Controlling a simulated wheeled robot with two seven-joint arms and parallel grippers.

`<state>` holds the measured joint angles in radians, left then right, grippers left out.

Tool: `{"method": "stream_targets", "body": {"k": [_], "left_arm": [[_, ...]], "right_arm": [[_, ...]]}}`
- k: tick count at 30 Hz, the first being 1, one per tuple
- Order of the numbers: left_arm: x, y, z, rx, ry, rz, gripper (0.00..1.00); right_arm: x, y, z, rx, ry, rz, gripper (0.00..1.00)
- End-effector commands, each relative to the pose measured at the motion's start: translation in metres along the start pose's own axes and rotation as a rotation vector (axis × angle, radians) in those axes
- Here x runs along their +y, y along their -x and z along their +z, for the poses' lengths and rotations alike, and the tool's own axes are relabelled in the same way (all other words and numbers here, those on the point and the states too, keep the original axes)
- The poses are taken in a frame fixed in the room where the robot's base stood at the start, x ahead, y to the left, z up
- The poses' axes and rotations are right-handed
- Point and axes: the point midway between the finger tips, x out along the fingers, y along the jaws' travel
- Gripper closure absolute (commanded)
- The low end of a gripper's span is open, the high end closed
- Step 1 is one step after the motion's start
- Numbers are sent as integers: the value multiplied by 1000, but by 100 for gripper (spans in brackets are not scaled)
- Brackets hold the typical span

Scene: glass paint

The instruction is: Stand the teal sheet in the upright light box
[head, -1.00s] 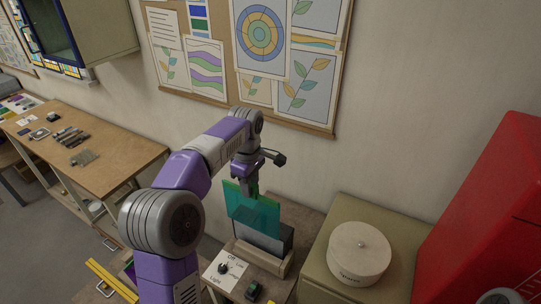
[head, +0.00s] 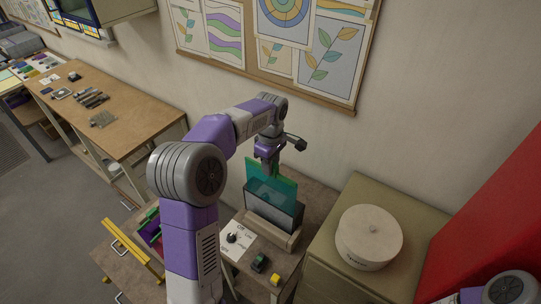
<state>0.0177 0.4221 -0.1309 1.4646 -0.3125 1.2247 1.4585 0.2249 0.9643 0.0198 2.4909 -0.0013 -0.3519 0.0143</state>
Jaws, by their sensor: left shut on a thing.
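The teal sheet (head: 284,187) is a see-through upright pane in the head view. My left gripper (head: 268,166) is shut on its top edge from above. The upright light box (head: 278,215) is a dark panel on a pale wooden base, directly below the sheet. The sheet's lower part overlaps the top of the box in the picture. I cannot tell whether its bottom edge is in the box's slot. My right gripper is not in view.
A control plate with a knob (head: 232,238) lies before the light box, near a dark green block (head: 259,263) and a yellow block (head: 275,280). A round white container (head: 369,237) stands on the cabinet at right. A yellow bar (head: 133,250) lies at left.

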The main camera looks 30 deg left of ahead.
Motion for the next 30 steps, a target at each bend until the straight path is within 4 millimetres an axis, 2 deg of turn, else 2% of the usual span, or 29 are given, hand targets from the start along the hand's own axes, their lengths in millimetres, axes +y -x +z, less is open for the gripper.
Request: {"method": "stream_targets", "body": {"k": [8, 12, 30], "left_arm": [[0, -36, 0, -1, 0, 0, 100], [0, -58, 0, 0, 0, 2, 100], [0, -136, 1, 0, -1, 2, 100]], "right_arm": [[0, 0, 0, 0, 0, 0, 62], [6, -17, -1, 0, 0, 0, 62], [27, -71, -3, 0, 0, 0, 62]]}}
